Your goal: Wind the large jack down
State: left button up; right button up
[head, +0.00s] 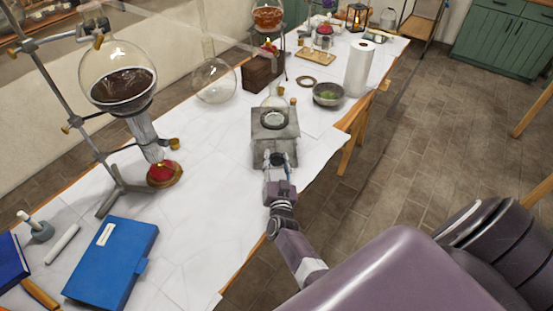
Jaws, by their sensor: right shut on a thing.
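The large jack (287,132) is a grey metal stand with a flat top plate, on the white-covered table near its right edge. A small glass vessel (274,119) with a round base rests on its top plate. The jack's lower part faces me and is partly covered by my right gripper (278,165). My right gripper is shut on the jack's knob at the front, though the fingers hide most of the knob. My left gripper is not in view.
A large round flask (118,75) on a stand and burner is at left. An empty round flask (214,82), a green-filled bowl (328,94) and a paper roll (358,68) stand beyond the jack. A blue book (112,260) lies at front left. The table middle is clear.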

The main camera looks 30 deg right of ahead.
jog(key=shift+a+f, duration=0.1)
jog(key=shift+f, duration=0.05)
dwell(0.3)
jog(key=o, duration=1.2)
